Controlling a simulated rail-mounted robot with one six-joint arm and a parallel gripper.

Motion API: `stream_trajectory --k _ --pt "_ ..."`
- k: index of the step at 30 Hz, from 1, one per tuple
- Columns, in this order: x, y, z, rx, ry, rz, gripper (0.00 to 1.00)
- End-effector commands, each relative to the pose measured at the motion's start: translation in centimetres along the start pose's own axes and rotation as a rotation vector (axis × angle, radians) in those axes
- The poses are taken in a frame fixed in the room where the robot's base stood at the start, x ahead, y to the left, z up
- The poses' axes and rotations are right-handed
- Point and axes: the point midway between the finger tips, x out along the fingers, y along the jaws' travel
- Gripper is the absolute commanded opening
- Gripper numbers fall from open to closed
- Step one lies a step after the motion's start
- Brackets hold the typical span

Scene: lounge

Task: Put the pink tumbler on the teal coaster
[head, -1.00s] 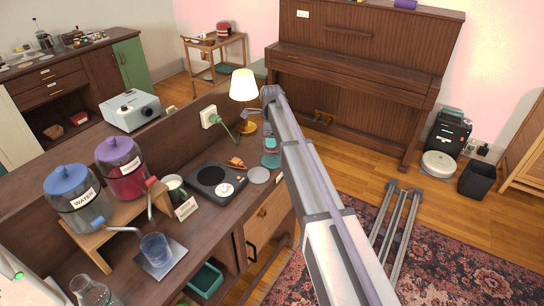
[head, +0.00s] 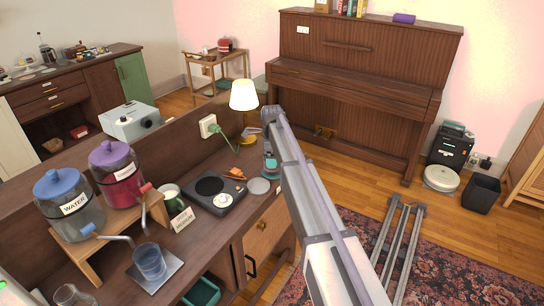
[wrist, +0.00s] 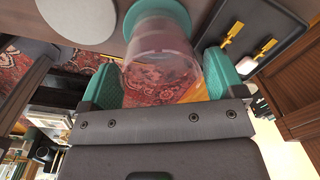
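The pink tumbler (wrist: 160,62) is clear with a faint pink tint and sits between my gripper's two teal finger pads (wrist: 160,88) in the wrist view. Both pads meet its sides, so my gripper appears shut on it. The teal coaster (wrist: 160,8) shows as a disc at the tumbler's far end. I cannot tell whether the tumbler touches it or is just above it. In the head view my gripper (head: 270,165) is low over the desk beside the lamp, and the tumbler is too small there to make out.
A grey disc (head: 258,186) lies close to my gripper, also in the wrist view (wrist: 76,16). A black hotplate (head: 215,193), a lit lamp (head: 243,95), drink dispensers (head: 70,205) and a blue cup (head: 150,261) share the desk. The desk's front edge is close by.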

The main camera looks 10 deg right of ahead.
Motion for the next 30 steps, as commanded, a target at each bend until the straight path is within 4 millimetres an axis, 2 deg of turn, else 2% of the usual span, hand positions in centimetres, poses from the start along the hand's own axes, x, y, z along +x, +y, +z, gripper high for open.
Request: stream_trajectory --k 3,9,13,17,24,27,30 --pt "0.0 0.0 0.0 0.000 0.000 0.000 0.97" --pt "-0.1 0.0 0.0 0.000 0.000 0.000 0.97" --pt "-1.2 0.0 0.0 0.000 0.000 0.000 0.97" --pt "-3.7 -0.1 0.0 0.000 0.000 0.000 0.97" --pt "-10.1 -0.1 0.0 0.000 0.000 -0.001 0.97" --pt "-11.9 0.0 0.0 0.000 0.000 -0.001 0.97" --pt "-12.6 0.0 0.0 0.000 0.000 -0.001 0.97"
